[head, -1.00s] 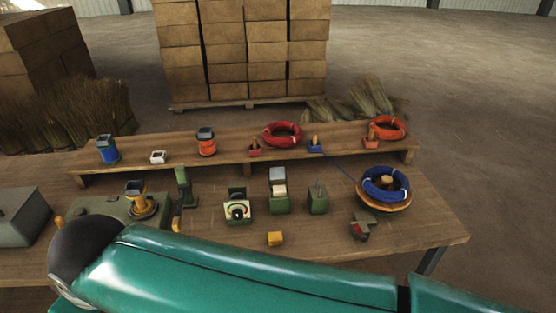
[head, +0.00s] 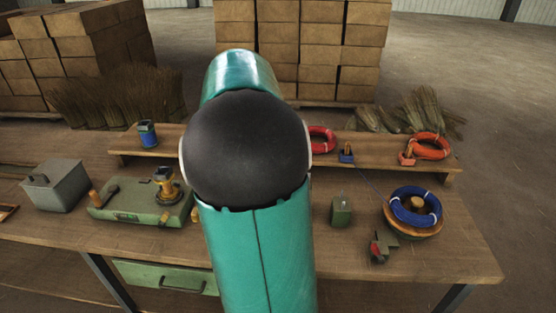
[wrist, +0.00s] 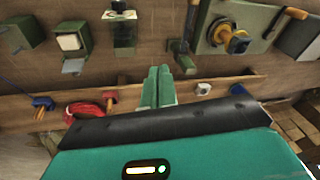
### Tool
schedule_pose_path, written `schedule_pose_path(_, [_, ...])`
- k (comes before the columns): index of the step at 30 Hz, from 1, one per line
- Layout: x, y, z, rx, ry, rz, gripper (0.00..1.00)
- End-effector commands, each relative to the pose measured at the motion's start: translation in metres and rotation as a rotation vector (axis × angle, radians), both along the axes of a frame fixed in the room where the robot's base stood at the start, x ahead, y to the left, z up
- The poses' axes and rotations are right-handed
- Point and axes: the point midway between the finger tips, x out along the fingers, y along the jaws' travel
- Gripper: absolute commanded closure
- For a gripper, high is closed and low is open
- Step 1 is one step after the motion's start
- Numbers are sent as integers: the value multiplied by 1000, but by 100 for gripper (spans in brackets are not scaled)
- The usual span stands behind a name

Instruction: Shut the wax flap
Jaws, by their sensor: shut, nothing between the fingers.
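What looks like the wax box, a green box with a cream block (wrist: 69,42) in it, stands on the bench at the upper left in the wrist view. A grey-green flap (wrist: 73,66) sticks out on its shelf side, apparently open. My gripper (wrist: 158,72) is shut and empty, above the bench and shelf edge, to the right of the flap and apart from it. In the head view my arm hides the wax box, its flap and my gripper.
A dial box (wrist: 124,32) and a green box (wrist: 20,34) flank the wax box. The winding machine (head: 138,203), grey box (head: 55,186) and blue coil (head: 415,206) stand on the bench. The raised shelf (head: 436,172) runs behind. Bare bench lies front right.

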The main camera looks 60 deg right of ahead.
Motion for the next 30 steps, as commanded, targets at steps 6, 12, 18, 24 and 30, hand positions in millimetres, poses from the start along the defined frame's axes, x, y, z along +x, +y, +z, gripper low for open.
schedule_pose_path(6, [-31,-122,-39,2,95,-178,100])
schedule_pose_path(12, [-65,-195,-69,-6,166,-268,100])
schedule_pose_path(18, [-78,-216,-83,-7,191,-293,100])
schedule_pose_path(24, [-79,-218,-106,-4,193,-292,100])
schedule_pose_path(30, [-77,-220,-145,-4,193,-292,100])
